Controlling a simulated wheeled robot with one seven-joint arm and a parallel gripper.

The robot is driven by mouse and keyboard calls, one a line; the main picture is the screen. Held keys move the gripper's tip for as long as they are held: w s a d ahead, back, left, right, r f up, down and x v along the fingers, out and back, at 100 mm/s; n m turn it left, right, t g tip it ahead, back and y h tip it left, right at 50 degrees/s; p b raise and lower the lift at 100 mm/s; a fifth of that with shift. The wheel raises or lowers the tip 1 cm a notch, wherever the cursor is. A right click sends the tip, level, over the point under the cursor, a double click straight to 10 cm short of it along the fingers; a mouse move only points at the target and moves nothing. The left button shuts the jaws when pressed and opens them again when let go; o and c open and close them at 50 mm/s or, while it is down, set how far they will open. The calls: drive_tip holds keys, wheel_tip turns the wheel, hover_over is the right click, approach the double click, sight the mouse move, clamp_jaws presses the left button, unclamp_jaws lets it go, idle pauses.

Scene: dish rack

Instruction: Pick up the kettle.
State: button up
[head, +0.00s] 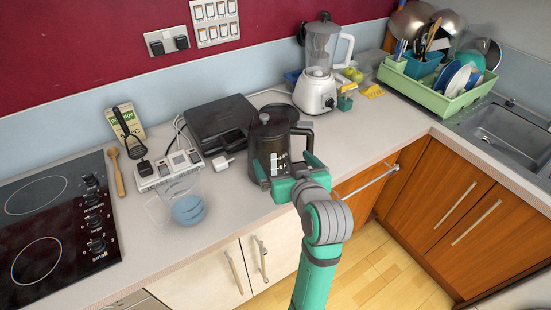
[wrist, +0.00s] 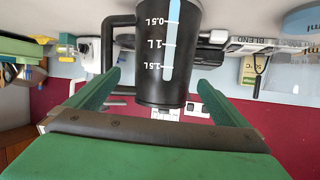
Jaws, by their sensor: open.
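The kettle (head: 268,138) is black, with a white litre scale on its body and a handle on its right side in the head view. It stands upright on the counter near the front edge. My gripper (head: 294,164) is in front of it, with green fingers pointing toward it. In the wrist view, which is upside down, the kettle (wrist: 168,52) fills the middle, and its handle is at the left. My gripper (wrist: 158,82) is open there, one finger on each side of the body. I cannot tell whether either finger touches it.
A black appliance (head: 218,122) is behind the kettle, and a clear measuring jug (head: 187,206) is to its left. A white charger (head: 222,161) lies close by. A blender (head: 318,70) and a green dish rack (head: 432,96) are farther right. Some counter right of the kettle is clear.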

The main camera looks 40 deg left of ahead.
drive_tip(key=shift+a+r+n+g, duration=0.15)
drive_tip(key=shift+a+r+n, duration=0.1)
drive_tip(key=shift+r, duration=0.25)
drive_tip(key=shift+a+r+n+g, duration=0.15)
drive_tip(key=shift+a+r, duration=0.05)
drive_tip(key=shift+r, duration=0.25)
drive_tip(key=shift+a, duration=0.25)
drive_tip(key=shift+x, duration=5.2)
drive_tip(key=shift+w+d, duration=0.1)
